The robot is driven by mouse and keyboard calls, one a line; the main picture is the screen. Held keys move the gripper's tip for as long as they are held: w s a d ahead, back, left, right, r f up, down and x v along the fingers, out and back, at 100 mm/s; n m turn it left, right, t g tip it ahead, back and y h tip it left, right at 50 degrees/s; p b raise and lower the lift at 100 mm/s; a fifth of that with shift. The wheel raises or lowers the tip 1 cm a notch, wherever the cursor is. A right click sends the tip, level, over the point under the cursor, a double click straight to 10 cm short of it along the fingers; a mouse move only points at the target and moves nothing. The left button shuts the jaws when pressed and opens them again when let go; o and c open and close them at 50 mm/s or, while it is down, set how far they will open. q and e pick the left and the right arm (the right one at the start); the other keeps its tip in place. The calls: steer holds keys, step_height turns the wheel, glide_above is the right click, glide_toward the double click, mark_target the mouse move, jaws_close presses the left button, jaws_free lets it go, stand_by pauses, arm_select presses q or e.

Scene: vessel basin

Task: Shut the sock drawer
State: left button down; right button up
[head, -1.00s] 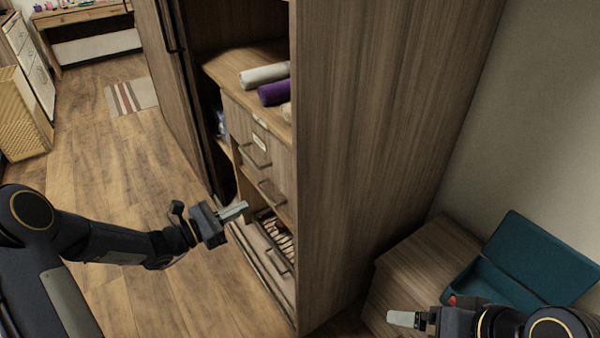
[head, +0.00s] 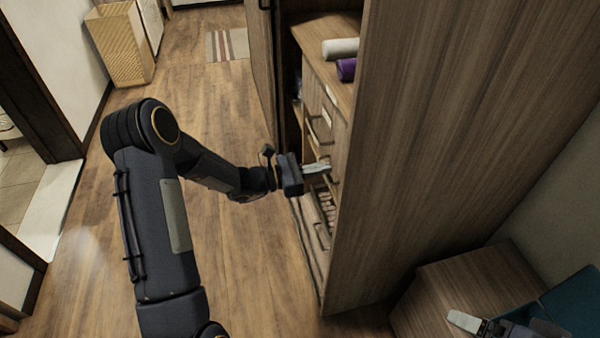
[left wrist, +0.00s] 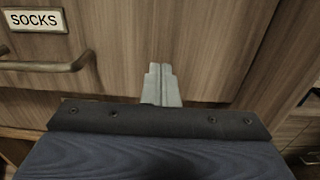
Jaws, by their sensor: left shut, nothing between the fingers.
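The sock drawer's front (left wrist: 110,70) fills much of the left wrist view. Its SOCKS label (left wrist: 35,19) and bar handle (left wrist: 45,66) are at the left. My left gripper (left wrist: 161,82) is shut and empty, in front of this wood and to the right of the handle. Whether it touches cannot be told. In the head view my left gripper (head: 318,169) is at the drawer stack inside the wardrobe (head: 440,130) and hides part of it. My right gripper (head: 468,321) is at the lower right, away from the drawers; its jaw opening is unclear.
A white roll (head: 341,48) and a purple roll (head: 346,69) lie on the shelf above the drawers. A low wooden cabinet (head: 470,285) is near my right gripper, with a teal box (head: 578,302) beside it. The wooden floor (head: 235,110) is open to the left.

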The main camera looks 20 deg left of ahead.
arm_select(q)
steer(key=shift+x, duration=1.95)
steer(key=b+x, duration=0.1)
steer(key=x, duration=0.3)
steer(key=shift+w+d+f, duration=0.1)
steer(key=shift+w+d, duration=0.1)
steer(key=shift+d, duration=0.05)
steer(key=shift+r, duration=0.25)
steer(key=shift+d, duration=0.1)
